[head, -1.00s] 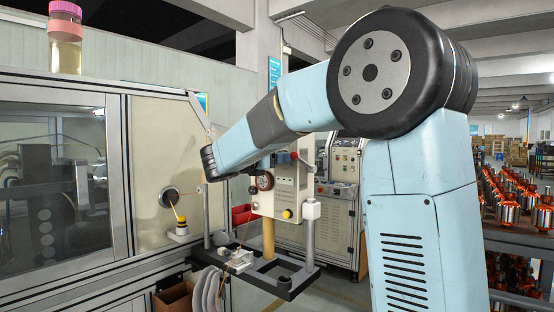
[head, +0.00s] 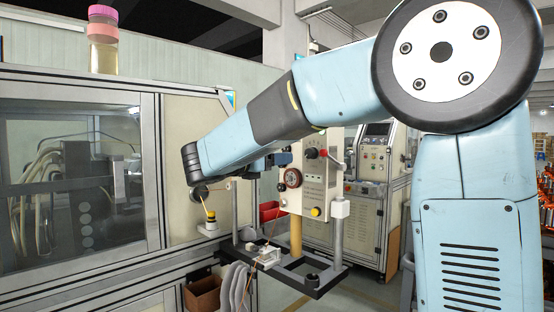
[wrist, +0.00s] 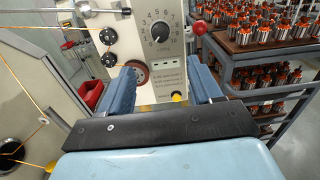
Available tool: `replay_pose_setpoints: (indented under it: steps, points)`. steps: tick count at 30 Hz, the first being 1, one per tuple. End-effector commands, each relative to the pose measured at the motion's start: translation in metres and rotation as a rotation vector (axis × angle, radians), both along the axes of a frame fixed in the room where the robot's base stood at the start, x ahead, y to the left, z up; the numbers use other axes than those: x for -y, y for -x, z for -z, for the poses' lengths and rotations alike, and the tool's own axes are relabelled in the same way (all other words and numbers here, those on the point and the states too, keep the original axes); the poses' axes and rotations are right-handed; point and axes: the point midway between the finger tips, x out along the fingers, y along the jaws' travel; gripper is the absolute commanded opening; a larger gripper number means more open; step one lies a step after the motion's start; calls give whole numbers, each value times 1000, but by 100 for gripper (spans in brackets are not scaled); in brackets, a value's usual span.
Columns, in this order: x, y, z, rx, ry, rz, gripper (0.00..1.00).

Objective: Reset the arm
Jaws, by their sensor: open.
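My arm stretches across the head view, from the round joint at the upper right to its wrist in front of the winding machine. My gripper (wrist: 163,84) shows in the wrist view as two blue fingers set wide apart. It is open, with nothing held between the fingers. Beyond them stands a light control box (wrist: 158,30) with a numbered dial, a red knob and a yellow button. The same control box (head: 318,182) is near the middle of the head view. My wrist partly covers the area beside it.
A glazed machine cabinet (head: 80,190) fills the left, with a pink-lidded jar (head: 103,48) on top. A dark fixture frame (head: 325,283) stands below the control box. Racks of orange-and-silver armatures (wrist: 262,78) stand at the right in the wrist view. A red bin (head: 268,211) is behind the fixture.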

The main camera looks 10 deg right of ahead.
Motion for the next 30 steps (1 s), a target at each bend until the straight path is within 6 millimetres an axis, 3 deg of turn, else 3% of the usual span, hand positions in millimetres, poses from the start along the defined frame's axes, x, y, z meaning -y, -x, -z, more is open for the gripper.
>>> replay_pose_setpoints:
  steps: [6, 11, 15, 21, 26, 30]
  points:
    - [4, 2, 1, 3, -13, 4, 64]
    - [36, 23, 14, 26, -158, 50, 64]
    - [80, 62, 41, 87, -413, 142, 64]
    - [124, 126, 88, 231, -809, 323, 64]
    - [140, 176, 123, 386, -1124, 498, 64]
    - [141, 216, 152, 547, -1396, 673, 64]
